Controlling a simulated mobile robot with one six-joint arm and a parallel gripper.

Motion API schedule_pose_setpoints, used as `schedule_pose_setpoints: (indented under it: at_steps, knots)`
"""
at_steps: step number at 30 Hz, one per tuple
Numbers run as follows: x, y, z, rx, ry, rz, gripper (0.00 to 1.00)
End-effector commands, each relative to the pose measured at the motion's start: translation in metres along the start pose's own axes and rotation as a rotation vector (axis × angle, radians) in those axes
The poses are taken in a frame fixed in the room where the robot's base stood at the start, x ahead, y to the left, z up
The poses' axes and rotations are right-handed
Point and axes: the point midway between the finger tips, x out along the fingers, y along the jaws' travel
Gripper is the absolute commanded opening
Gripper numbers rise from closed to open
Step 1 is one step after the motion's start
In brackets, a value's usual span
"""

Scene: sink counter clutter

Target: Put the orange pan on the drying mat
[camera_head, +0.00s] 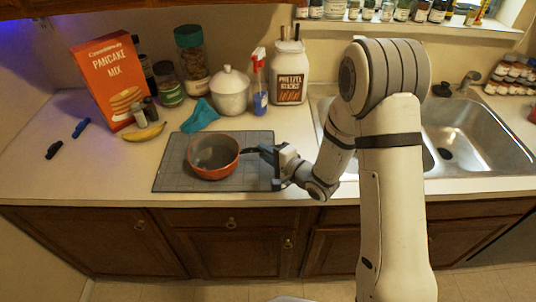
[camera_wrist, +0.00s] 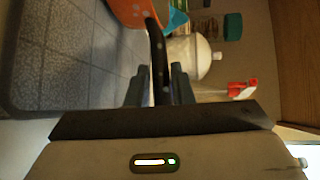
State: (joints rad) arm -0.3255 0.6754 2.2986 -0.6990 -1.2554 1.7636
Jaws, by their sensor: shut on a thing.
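The orange pan (camera_head: 213,172) appears over the left part of the grey drying mat (camera_head: 225,186) in the head view, upright, its dark handle pointing right. I cannot tell whether its base touches the mat. My gripper (camera_head: 268,153) is shut on the handle, to the right of the pan. In the wrist view the black handle (camera_wrist: 157,55) runs between the two fingers of my gripper (camera_wrist: 157,85), and part of the orange pan (camera_wrist: 128,10) shows at the top edge. The mat's tiled surface (camera_wrist: 75,60) fills the left of that view.
A teal cloth (camera_head: 201,116), a white lidded jar (camera_head: 230,92) and a spray bottle (camera_head: 259,85) stand behind the mat. A banana (camera_head: 144,132) and a pancake mix box (camera_head: 108,80) are to the left. The sink (camera_head: 470,135) is at right.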

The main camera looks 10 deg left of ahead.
Motion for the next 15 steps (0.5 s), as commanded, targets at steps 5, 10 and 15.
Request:
schedule_pose_setpoints:
  at_steps: [5,10,15]
  knots:
    - [0.0016,0.0081,-0.001,-0.001,0.0,-0.004,0.0]
    - [0.0016,0.0081,-0.0012,-0.001,0.001,-0.005,0.0]
    - [0.0015,0.0104,-0.0013,-0.001,0.001,-0.001,0.24]
